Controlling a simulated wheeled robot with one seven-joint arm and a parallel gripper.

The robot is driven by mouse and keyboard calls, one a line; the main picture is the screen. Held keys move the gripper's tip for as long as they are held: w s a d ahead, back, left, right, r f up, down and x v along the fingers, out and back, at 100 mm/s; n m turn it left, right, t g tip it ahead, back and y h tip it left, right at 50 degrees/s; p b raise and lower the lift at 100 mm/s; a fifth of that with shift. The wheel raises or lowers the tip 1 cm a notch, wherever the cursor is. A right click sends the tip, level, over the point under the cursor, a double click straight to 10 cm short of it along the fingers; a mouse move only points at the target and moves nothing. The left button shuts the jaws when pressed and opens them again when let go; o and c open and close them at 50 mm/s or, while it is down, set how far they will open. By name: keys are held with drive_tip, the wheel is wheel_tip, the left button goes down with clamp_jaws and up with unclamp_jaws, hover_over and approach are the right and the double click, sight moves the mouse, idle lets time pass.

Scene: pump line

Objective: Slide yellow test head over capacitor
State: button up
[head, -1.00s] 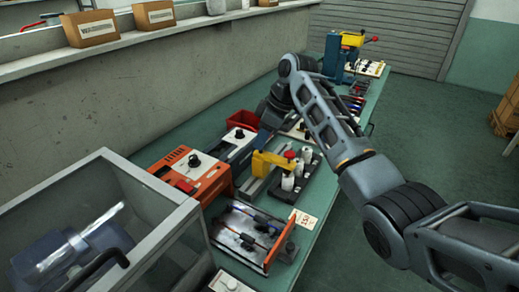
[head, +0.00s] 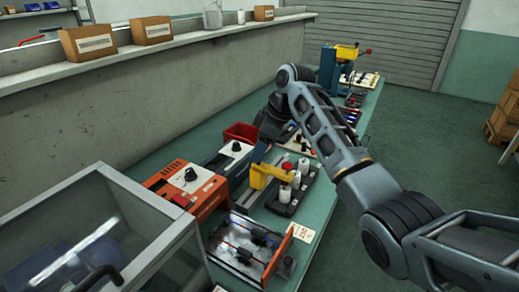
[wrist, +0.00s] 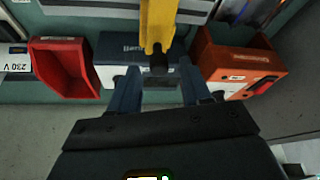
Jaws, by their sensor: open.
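The yellow test head (head: 266,174) stands on a dark fixture beside several white cylindrical capacitors (head: 296,180). My gripper (head: 259,158) is at the back of the test head, on its far side from the capacitors. In the wrist view my open gripper (wrist: 158,82) has its two blue fingers apart. The yellow arm of the test head (wrist: 158,25) reaches toward the gap between them, and its dark end (wrist: 158,58) lies near that gap. I cannot tell whether the fingers touch it. The capacitors are not clearly visible in the wrist view.
An orange instrument box (head: 186,188) and a white-topped box (head: 233,152) stand close by, with a red bin (head: 240,133) behind. An open tray with wiring (head: 247,245) is in front. A clear-windowed enclosure (head: 105,235) fills the near left. Free floor lies right of the bench.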

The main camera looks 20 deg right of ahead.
drive_tip(key=v, duration=0.7)
drive_tip(key=shift+b, duration=0.35)
drive_tip(key=shift+r, duration=0.1)
